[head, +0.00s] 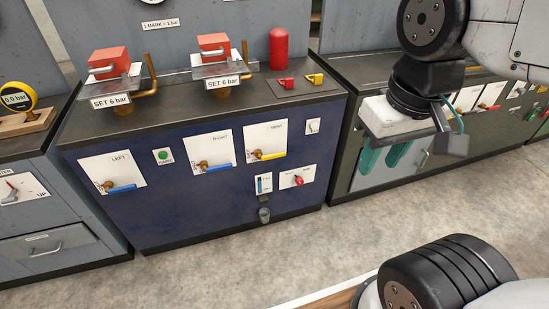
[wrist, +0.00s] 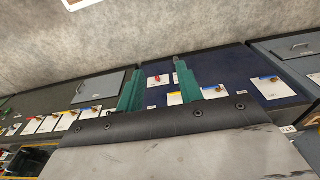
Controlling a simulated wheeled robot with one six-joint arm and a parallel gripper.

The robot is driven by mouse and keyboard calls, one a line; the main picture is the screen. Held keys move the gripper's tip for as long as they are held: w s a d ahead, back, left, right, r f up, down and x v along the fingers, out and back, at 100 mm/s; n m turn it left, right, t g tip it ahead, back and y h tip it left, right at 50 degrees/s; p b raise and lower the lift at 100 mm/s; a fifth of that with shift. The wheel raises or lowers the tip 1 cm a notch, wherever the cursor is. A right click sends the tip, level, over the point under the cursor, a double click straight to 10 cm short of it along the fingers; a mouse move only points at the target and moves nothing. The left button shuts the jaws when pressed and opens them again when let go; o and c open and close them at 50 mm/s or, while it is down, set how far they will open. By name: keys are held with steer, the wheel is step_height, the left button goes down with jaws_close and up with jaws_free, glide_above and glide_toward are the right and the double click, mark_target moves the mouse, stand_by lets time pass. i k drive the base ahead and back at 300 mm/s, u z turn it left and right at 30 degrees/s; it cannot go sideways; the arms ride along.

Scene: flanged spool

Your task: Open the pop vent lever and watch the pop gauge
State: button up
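The vent lever (head: 270,156) is a yellow handle on a white plate whose label appears to read VENT, on the blue cabinet front. It lies about level, pointing right. A round dial (head: 152,1) is cut off at the top edge above a "1 MARK = 1 bar" sign; I cannot read it or tell whether it is the pop gauge. My gripper (head: 384,160) is right of the blue cabinet, apart from the lever. Its green fingers stand apart and empty, also in the wrist view (wrist: 160,75).
Two blue levers, left (head: 122,189) and right (head: 217,167), and a red knob (head: 298,180) share the front. Two red-topped valves (head: 110,60) marked SET 6 bar and a red cylinder (head: 278,48) stand on the worktop. The floor (head: 300,240) in front is clear.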

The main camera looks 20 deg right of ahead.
mark_target(258, 153)
steer(key=u, duration=0.5)
steer(key=k, duration=0.6)
steer(key=u, duration=0.75)
steer(key=i, duration=1.4)
steer(key=z, duration=0.75)
